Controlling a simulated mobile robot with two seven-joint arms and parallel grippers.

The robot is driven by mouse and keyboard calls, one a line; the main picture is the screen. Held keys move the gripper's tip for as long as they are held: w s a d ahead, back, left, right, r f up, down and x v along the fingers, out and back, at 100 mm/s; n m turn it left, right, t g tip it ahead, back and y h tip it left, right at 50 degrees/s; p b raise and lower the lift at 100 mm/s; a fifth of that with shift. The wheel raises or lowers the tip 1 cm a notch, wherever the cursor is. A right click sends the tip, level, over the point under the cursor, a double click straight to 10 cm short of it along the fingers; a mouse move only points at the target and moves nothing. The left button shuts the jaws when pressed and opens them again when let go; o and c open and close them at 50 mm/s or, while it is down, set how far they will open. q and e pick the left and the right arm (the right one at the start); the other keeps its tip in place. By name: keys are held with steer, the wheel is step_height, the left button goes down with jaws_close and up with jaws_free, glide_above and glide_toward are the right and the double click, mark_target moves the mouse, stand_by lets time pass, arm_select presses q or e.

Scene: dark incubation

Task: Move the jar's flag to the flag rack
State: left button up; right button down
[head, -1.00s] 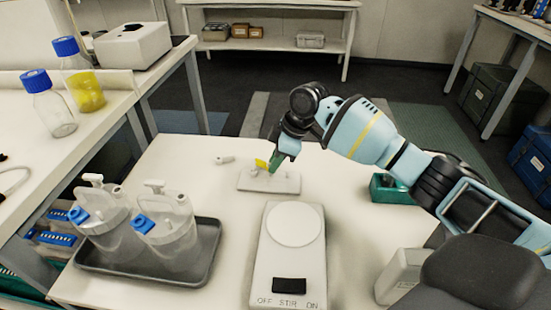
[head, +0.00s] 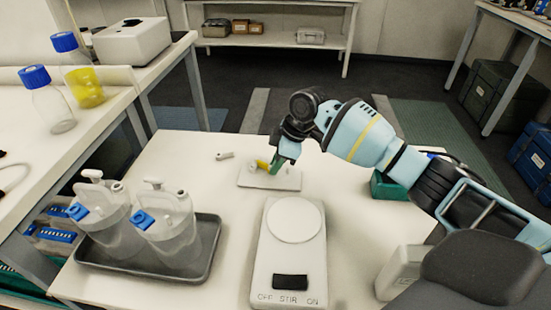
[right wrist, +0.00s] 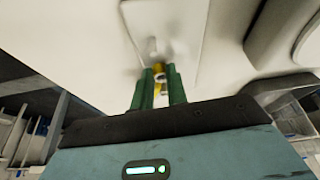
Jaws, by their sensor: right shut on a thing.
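My right gripper (head: 274,164) has green fingers and is shut on a small yellow flag (head: 263,165). In the right wrist view the flag (right wrist: 159,73) shows as a yellow piece between the two green fingers (right wrist: 160,88). The gripper is low over a flat white plate (head: 262,183) with small knobs, which looks like the flag rack. I cannot tell whether the flag touches it. Two clear jars with white tops and blue parts, the left jar (head: 100,225) and the right jar (head: 172,232), stand on a grey tray (head: 150,272). My left gripper is not in view.
A white stirrer (head: 288,260) with a round plate stands in front of the rack. A small white piece (head: 225,155) lies left of the rack. A green holder (head: 388,187) is under my right arm. Bottles (head: 50,105) stand on the left bench.

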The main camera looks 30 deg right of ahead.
steer(key=shift+r, duration=0.15)
steer(key=c, duration=1.3)
jaws_free()
steer(key=shift+r, duration=0.1)
steer(key=shift+c, duration=0.2)
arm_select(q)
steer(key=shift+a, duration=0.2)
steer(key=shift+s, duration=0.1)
arm_select(e)
steer(key=p+v, duration=0.1)
steer(key=v, duration=0.6)
steer(key=shift+s+d+r, duration=0.1)
steer(key=shift+d+r, duration=0.05)
steer(key=shift+r, duration=0.25)
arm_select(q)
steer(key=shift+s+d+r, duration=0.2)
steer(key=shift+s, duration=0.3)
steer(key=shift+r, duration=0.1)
arm_select(e)
steer(key=shift+r, duration=0.1)
